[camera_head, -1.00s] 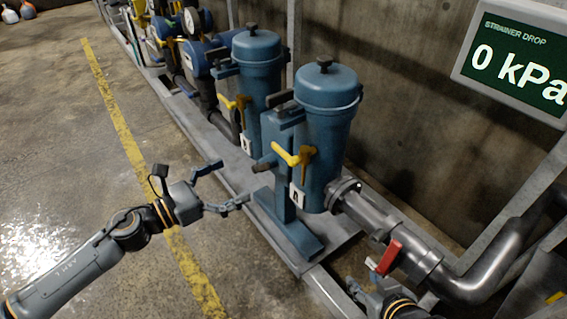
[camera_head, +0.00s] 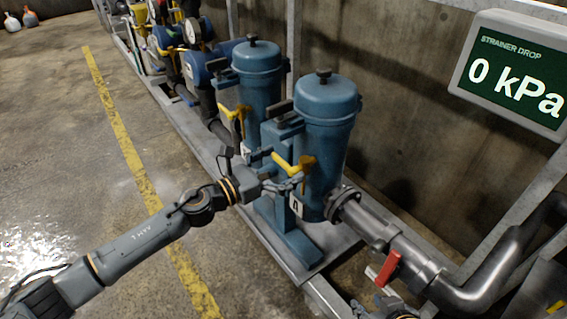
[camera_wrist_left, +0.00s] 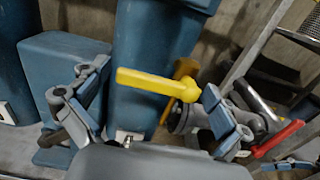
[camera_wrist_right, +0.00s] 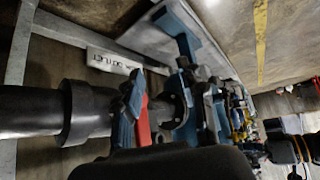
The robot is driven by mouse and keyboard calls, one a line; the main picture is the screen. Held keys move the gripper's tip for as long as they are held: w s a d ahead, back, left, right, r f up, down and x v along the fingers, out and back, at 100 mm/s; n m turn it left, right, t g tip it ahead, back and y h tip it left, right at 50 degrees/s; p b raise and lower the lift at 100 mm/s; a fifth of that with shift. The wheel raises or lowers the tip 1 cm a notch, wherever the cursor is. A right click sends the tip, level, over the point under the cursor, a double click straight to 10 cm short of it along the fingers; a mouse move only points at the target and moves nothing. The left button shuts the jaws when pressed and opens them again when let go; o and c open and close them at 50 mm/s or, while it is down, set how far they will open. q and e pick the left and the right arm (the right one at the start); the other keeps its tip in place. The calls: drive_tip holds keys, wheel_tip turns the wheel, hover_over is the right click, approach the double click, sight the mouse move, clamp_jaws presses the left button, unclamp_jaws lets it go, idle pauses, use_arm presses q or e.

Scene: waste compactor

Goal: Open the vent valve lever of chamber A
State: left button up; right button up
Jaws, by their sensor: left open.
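Chamber A (camera_head: 327,120) is the nearer blue canister, with a white "A" tag (camera_head: 296,206) on its front. Its yellow lever (camera_head: 287,163) sticks out toward the left. My left gripper (camera_head: 285,178) is open just in front of and slightly below the lever. In the left wrist view the yellow lever (camera_wrist_left: 158,84) lies between the spread fingers, with no finger visibly touching it. My right gripper (camera_wrist_right: 168,100) is open low at the pipe; a red lever (camera_wrist_right: 143,122) shows between its fingers, close to the left one.
A second blue canister (camera_head: 258,75) with its own yellow lever (camera_head: 230,111) stands behind. A grey pipe (camera_head: 372,228) with the red lever (camera_head: 390,268) runs right. The display (camera_head: 515,75) reads 0 kPa. Open floor lies left.

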use_arm(q)
drive_tip(key=c, duration=1.5)
drive_tip(key=shift+c, duration=0.2)
